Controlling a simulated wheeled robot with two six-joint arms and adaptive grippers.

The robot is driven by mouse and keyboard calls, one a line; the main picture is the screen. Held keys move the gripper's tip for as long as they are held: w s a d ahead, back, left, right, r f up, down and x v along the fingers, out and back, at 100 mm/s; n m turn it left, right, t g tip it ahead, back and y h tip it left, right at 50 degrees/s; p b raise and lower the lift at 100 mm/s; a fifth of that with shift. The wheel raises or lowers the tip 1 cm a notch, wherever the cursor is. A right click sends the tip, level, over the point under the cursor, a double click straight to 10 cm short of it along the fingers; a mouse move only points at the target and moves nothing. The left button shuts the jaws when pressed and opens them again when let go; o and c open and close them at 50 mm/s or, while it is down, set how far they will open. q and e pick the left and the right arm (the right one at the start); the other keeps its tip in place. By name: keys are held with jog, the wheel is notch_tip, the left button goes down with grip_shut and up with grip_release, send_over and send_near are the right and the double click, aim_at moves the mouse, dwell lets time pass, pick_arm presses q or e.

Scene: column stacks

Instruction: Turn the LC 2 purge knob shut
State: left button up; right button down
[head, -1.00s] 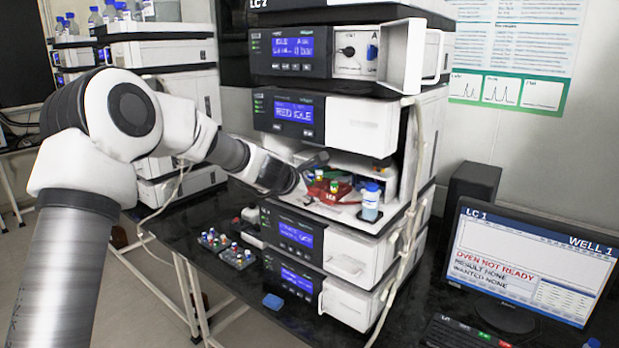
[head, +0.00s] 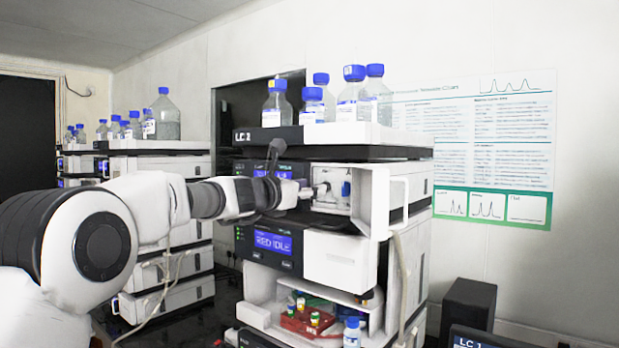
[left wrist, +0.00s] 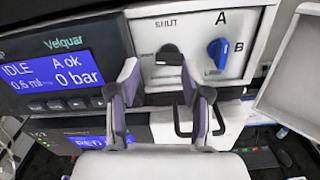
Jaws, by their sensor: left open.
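The LC 2 stack (head: 262,138) stands in the middle of the head view. In the left wrist view the black purge knob (left wrist: 169,53) sits on the pump's pale panel below the word SHUT. A small label lies left of the knob; its pointing is hard to make out. My left gripper (left wrist: 160,86) is open and empty, its fingers in front of the panel and just below the knob, apart from it. In the head view the left gripper (head: 292,190) is at the pump front. My right gripper is not in view.
A blue A/B valve knob (left wrist: 217,53) is right of the purge knob. The pump's open door (head: 368,203) sticks out at the right. The pump display (left wrist: 55,72) reads IDLE and 0 bar. Below, a red tray (head: 303,322) holds vials. Bottles (head: 276,104) stand on top.

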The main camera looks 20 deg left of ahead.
pick_arm(q)
jog(key=shift+w+d+r, duration=0.2)
jog(key=shift+d+r, duration=0.1)
jog(key=shift+d, duration=0.05)
jog(key=shift+w+d+f, duration=0.25)
jog(key=shift+w+d, duration=0.15)
jog(key=shift+d, duration=0.25)
jog(key=shift+a, duration=0.2)
grip_shut()
jog(key=shift+s+d+r, duration=0.25)
jog(key=shift+s+d, duration=0.05)
jog(key=shift+d, duration=0.2)
jog(key=shift+a, duration=0.1)
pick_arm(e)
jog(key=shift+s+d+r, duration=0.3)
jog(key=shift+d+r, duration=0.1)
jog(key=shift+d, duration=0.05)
pick_arm(q)
jog(key=shift+a, duration=0.1)
